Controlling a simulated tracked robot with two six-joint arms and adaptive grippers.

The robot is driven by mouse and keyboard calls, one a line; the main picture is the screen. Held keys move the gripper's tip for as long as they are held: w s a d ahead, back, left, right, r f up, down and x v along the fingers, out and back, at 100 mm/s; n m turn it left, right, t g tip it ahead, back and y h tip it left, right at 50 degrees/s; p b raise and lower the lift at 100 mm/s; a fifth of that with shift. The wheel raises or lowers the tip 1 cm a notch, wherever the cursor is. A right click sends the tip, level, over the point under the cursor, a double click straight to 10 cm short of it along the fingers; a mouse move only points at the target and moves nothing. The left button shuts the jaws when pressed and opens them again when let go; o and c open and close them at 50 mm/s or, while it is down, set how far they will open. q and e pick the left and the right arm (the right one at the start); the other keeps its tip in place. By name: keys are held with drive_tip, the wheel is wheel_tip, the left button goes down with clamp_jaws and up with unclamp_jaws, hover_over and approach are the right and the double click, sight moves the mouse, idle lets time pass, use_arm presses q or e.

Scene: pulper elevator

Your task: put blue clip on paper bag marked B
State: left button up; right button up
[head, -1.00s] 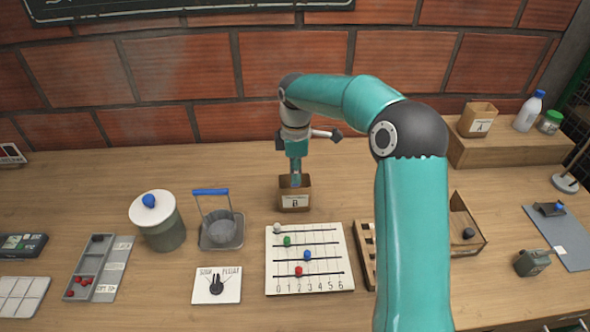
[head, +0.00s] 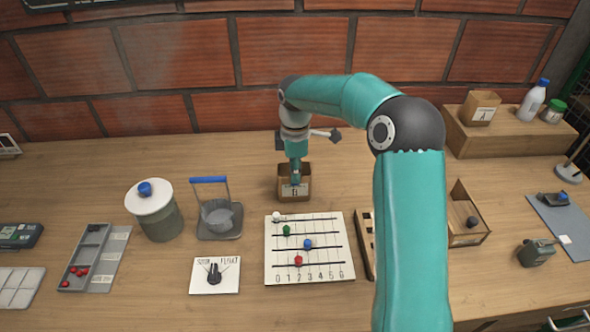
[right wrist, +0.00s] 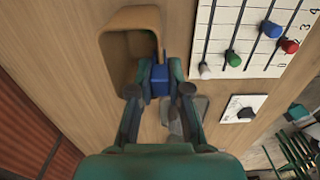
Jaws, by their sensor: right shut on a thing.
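The paper bag marked B (head: 301,194) stands upright and open on the table near the brick wall; it also shows in the right wrist view (right wrist: 115,48). My right gripper (head: 295,178) points down at the bag's mouth. In the right wrist view its fingers (right wrist: 160,82) are shut on the blue clip (right wrist: 160,77), which is at the bag's rim. I cannot tell whether the clip grips the paper. My left gripper is not in view.
A slider board (head: 340,262) lies in front of bag B. A caddy with a blue handle (head: 208,180) and a lidded pot (head: 160,222) stand to its left. Paper bag A (head: 480,108) stands on a wooden step at the right. The table right beside bag B is clear.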

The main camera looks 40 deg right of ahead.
drive_tip(key=o, duration=0.8)
wheel_tip(320, 180, up, 12)
drive_tip(key=shift+f, duration=0.1)
idle(0.4)
idle(0.5)
